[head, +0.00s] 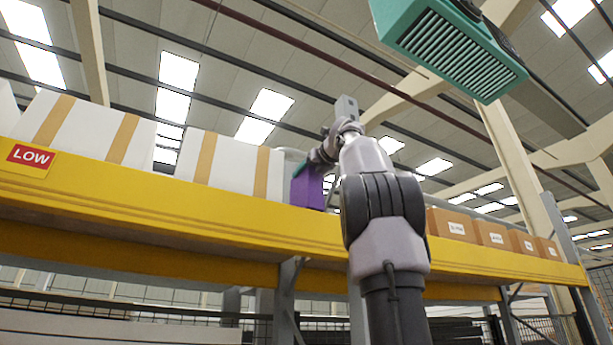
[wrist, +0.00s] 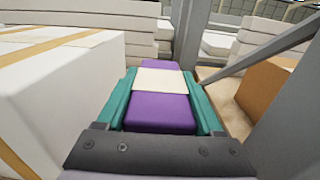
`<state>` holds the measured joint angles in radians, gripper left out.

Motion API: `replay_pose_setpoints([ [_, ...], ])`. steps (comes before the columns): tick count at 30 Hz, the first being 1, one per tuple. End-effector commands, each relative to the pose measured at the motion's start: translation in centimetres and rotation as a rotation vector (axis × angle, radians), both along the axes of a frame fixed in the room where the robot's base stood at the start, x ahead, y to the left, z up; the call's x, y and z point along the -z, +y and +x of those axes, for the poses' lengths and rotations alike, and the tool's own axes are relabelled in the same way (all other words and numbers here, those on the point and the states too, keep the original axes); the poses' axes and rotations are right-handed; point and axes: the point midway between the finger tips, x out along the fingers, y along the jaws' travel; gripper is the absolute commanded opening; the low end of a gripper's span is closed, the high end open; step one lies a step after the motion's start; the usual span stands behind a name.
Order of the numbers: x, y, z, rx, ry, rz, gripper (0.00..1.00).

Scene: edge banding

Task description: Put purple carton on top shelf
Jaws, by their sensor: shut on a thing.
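The purple carton (head: 307,188) shows at the yellow shelf beam, just left of my arm in the head view. In the wrist view the purple carton (wrist: 160,111) has a cream band across its middle and lies between the teal fingers of my gripper (wrist: 158,95). My gripper is shut on it. The top shelf (head: 130,205) has a yellow front beam with a red LOW sign. The carton is at the level of this shelf, between the white boxes and the brown boxes. Whether its underside touches the shelf is hidden.
White boxes with tan bands (head: 233,165) stand on the shelf to the left, one close beside my gripper in the wrist view (wrist: 60,100). Several brown boxes (head: 452,226) stand to the right. A grey post (wrist: 285,110) and a slanted brace rise right of the gripper.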

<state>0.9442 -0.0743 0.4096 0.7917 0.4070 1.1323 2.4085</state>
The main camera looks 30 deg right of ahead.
Motion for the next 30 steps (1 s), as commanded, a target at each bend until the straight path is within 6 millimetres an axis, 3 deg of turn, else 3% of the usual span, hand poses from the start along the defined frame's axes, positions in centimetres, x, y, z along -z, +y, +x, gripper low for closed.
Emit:
replay_pose_setpoints([
  [30,1.2,-0.2,0.6,0.0,0.001,-0.001,0.0],
])
